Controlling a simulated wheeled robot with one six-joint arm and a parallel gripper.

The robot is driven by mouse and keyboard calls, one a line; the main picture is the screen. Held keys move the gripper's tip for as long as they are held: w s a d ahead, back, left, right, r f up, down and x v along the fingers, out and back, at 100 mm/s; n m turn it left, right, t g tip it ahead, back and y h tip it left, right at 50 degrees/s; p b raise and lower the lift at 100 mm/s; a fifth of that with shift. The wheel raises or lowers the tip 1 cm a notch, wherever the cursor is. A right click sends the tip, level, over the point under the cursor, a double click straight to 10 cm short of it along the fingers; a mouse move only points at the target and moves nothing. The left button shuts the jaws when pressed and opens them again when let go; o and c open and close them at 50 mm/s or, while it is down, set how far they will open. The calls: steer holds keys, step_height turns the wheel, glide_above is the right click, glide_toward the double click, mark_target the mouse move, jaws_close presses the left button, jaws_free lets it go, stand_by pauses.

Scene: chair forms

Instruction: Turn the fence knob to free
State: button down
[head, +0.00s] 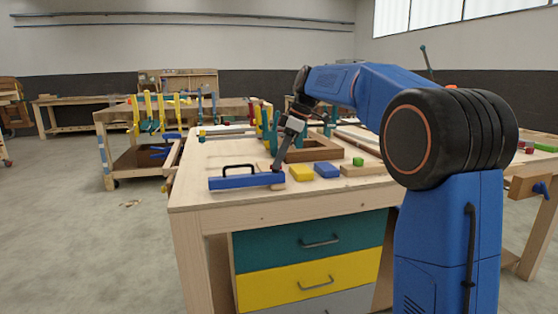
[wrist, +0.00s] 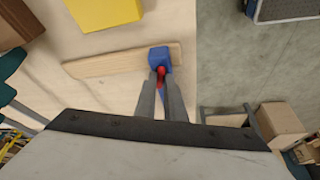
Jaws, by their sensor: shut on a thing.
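The fence shows in the wrist view as a small blue block (wrist: 158,55) at the right end of a pale wooden strip (wrist: 112,61). A small red knob (wrist: 161,72) sits on the near side of the blue block. My gripper (wrist: 161,85) is shut on the red knob, one grey finger on each side, and the fingers hide part of it. I cannot tell which way the knob is turned. In the head view my gripper (head: 277,167) points down at the right end of a blue bar with a black handle (head: 240,181), near the bench's front edge.
A yellow block (head: 301,173) and a blue block (head: 327,171) lie right of my gripper. A wooden tray (head: 315,150) and upright green tools (head: 271,132) stand behind. The bench top (head: 215,155) is fairly clear at the left.

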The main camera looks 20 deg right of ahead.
steer(key=shift+w+n+g, duration=0.2)
steer(key=shift+n+g, duration=0.6)
steer(key=shift+n, duration=1.1)
steer(key=c, duration=1.8)
jaws_free()
steer(key=shift+d, duration=0.1)
steer(key=shift+c, duration=0.2)
steer(key=shift+r, duration=0.1)
